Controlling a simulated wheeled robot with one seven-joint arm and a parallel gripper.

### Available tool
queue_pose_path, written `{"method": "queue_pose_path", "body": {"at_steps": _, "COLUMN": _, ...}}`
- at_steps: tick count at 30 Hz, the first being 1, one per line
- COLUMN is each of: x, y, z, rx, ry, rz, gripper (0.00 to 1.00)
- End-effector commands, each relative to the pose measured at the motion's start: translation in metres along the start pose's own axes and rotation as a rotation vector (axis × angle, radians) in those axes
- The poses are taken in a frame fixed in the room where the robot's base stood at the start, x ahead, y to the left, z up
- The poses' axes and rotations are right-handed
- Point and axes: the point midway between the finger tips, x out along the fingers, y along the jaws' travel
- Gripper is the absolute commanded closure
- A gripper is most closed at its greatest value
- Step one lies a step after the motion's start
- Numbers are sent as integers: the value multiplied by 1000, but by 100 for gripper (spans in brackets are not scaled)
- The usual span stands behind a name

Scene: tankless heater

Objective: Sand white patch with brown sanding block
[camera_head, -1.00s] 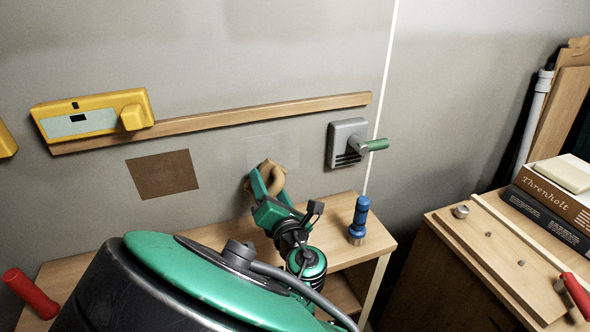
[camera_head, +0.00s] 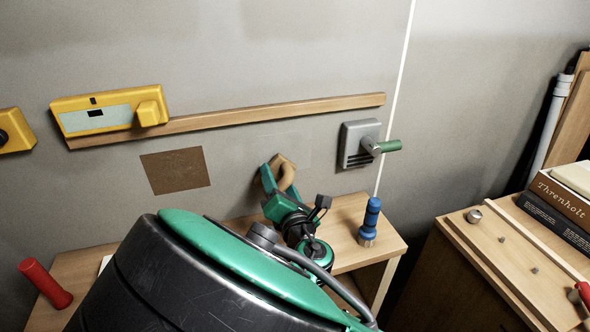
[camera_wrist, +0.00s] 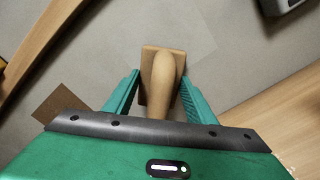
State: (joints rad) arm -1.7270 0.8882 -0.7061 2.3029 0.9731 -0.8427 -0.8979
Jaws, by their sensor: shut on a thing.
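The brown sanding block (camera_head: 287,171) has a rounded tan grip and a flat base. My gripper (camera_head: 272,178) is shut on it, low on the grey wall. In the wrist view, the block (camera_wrist: 161,78) sits between my green fingers (camera_wrist: 159,92), with its base toward the wall. I cannot tell whether the base touches the wall. The white patch (camera_head: 293,149) is a faint, slightly paler rectangle on the wall under the wooden rail. It also shows in the wrist view (camera_wrist: 198,35), and the block covers part of it.
A wooden rail (camera_head: 270,113) runs above the patch. A brown square (camera_head: 176,170) is on the wall at left, and a grey vented box with a green handle (camera_head: 357,143) at right. Below stands a wooden table (camera_head: 345,225) with a blue-handled brush (camera_head: 369,222) and a red-handled tool (camera_head: 45,284).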

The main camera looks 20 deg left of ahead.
Motion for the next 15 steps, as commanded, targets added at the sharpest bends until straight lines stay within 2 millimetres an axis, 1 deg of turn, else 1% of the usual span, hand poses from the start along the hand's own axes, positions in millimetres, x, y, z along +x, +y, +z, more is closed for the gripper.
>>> {"method": "queue_pose_path", "body": {"at_steps": 15, "x": 9, "y": 0, "z": 0, "rx": 0, "ry": 0, "rz": 0, "gripper": 67}}
